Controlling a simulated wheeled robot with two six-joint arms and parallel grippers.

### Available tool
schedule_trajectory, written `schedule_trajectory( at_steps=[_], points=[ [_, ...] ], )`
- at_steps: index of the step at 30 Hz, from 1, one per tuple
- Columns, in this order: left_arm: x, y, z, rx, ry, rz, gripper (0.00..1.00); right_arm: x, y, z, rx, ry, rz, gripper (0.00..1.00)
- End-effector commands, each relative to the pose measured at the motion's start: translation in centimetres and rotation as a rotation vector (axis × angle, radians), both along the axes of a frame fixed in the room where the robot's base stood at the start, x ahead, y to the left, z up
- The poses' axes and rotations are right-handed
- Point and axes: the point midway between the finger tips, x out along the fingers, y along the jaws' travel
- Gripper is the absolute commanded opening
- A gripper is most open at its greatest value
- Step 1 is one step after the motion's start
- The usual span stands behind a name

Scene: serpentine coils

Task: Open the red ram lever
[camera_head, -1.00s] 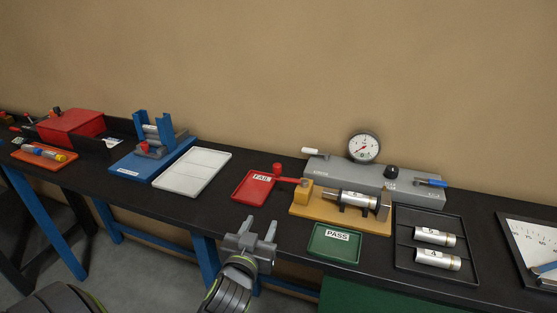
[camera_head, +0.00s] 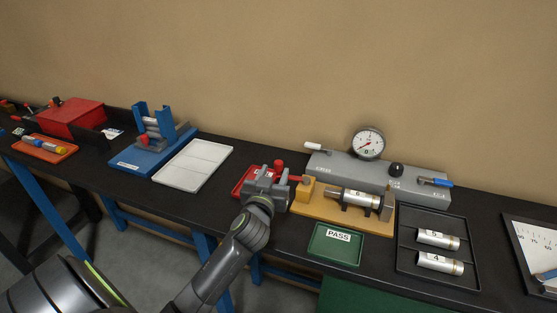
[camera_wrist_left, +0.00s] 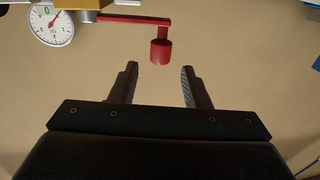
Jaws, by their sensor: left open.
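The red ram lever (camera_head: 291,178) sticks out to the left from the yellow block of the fixture (camera_head: 340,217), with its red knob (camera_head: 279,166) at the end. In the left wrist view, the lever's red arm (camera_wrist_left: 133,19) and hanging knob (camera_wrist_left: 160,52) show just beyond the fingertips, roughly between them and apart from them. My left gripper (camera_head: 268,177) is open and empty, close to the knob, over the red tray. It also shows in the left wrist view (camera_wrist_left: 159,68). A silver cylinder marked 6 (camera_head: 360,200) lies in the fixture. My right gripper is not in view.
The red FAIL tray (camera_head: 239,190) is partly hidden by my gripper. The green PASS tray (camera_head: 322,252) lies in front of the fixture. A grey gauge unit (camera_head: 345,166) with a dial (camera_head: 368,143) stands behind. A black tray (camera_head: 411,266) holds two cylinders at right.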

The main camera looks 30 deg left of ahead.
Motion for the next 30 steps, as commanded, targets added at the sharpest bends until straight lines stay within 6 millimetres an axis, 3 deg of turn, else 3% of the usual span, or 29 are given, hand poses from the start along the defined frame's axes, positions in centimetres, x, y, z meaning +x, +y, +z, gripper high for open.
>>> schedule_trajectory(
  at_steps=[9, 23, 30],
  points=[
    [4.0, 1.4, 0.1, 0.0, 0.001, 0.0, 0.43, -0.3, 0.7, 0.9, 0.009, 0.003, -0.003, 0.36],
    [5.0, 1.8, 0.0, -0.001, 0.0, -0.001, 0.43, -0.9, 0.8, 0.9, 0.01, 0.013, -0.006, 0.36],
    [5.0, 1.8, 0.0, -0.001, 0.001, 0.0, 0.15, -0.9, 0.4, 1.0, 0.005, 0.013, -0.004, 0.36]
  ],
)
